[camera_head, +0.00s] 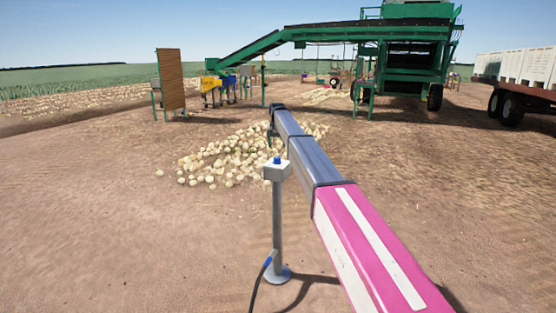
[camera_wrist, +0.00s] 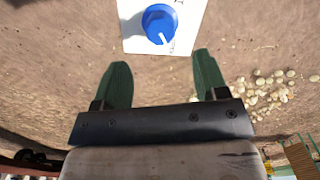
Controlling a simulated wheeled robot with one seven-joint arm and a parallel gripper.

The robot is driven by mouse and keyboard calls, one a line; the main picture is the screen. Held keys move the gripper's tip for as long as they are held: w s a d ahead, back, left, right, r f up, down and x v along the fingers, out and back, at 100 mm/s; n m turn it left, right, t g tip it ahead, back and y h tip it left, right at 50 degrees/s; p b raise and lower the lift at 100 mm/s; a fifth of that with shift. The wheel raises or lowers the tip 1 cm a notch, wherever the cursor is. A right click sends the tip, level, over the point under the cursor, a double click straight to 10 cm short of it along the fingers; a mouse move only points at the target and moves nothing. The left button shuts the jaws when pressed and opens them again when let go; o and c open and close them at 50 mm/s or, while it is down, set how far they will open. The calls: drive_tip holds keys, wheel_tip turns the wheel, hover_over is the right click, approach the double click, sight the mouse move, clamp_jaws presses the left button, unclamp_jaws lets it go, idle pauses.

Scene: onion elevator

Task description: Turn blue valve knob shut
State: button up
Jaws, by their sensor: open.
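The blue valve knob (camera_head: 277,160) sits on top of a white box (camera_head: 276,172) on a grey post (camera_head: 278,235). In the wrist view the round blue knob (camera_wrist: 159,23) has a white pointer mark and sits on the white panel (camera_wrist: 133,40), which has dark markings partly cut off at the top edge. My gripper (camera_wrist: 162,70) is open and empty, its two dark green fingers apart. The knob shows beyond the fingertips, roughly centred between them, with no contact visible. In the head view my arm reaches past the post on its right; the gripper is hardly distinguishable there.
A blue-tipped hose (camera_head: 267,263) runs from the post's round foot along the ground. A pile of onions (camera_head: 232,157) lies behind the post. A green elevator machine (camera_head: 400,45) and a trailer (camera_head: 520,85) stand farther back. Bare soil left of the post is clear.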

sight(277, 158)
wheel_tip(277, 158, down, 8)
drive_tip(key=shift+f, duration=0.1)
drive_tip(key=c, duration=0.9)
